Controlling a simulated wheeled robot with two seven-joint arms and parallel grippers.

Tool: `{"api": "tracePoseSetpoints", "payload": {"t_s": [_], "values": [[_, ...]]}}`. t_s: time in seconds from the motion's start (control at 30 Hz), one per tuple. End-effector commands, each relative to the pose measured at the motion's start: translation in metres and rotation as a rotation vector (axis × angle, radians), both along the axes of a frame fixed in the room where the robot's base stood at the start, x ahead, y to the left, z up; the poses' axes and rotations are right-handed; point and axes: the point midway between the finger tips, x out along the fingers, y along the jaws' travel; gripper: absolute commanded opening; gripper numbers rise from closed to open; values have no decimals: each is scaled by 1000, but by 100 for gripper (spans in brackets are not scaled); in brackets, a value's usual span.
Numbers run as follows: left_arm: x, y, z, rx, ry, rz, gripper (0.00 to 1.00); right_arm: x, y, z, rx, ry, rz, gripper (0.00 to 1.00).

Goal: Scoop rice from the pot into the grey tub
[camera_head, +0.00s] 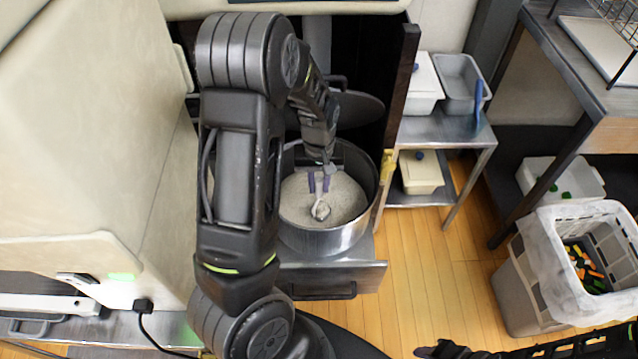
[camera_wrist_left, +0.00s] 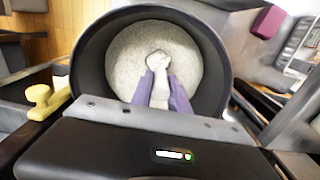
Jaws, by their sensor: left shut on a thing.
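The metal pot (camera_head: 318,240) stands in the pulled-out drawer and holds pale rice (camera_head: 348,200). My left gripper (camera_head: 319,182), with purple fingers, reaches down inside the pot and is shut on the handle of a metal scoop (camera_head: 320,211). The scoop's head is at or just over the rice; I cannot tell how deep it sits. In the left wrist view the scoop (camera_wrist_left: 158,62) points away from the fingers over the rice (camera_wrist_left: 185,50), inside the pot's dark wall (camera_wrist_left: 222,75). The grey tub (camera_head: 459,72) is on the metal shelf to the right. My right gripper (camera_head: 440,350) is partly visible at the bottom edge.
A white lidded tub (camera_head: 424,85) stands beside the grey tub, and a blue handle (camera_head: 478,95) shows at its right side. A cream lidded box (camera_head: 421,172) is on the lower shelf. A lined basket (camera_head: 560,225) stands at the right. Wooden floor (camera_head: 425,270) lies clear between.

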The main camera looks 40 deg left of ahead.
Motion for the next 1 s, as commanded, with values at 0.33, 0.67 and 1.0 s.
{"api": "tracePoseSetpoints", "payload": {"t_s": [0.33,0.67,1.0], "values": [[0,0,54,0,-1,0,0,-1,0,46,0,3,1,36],[0,0,96,1,-1,-1,0,-2,0,81,-3,9,0,36],[0,0,138,0,0,-1,0,-7,-3,111,-13,23,-4,36]]}}
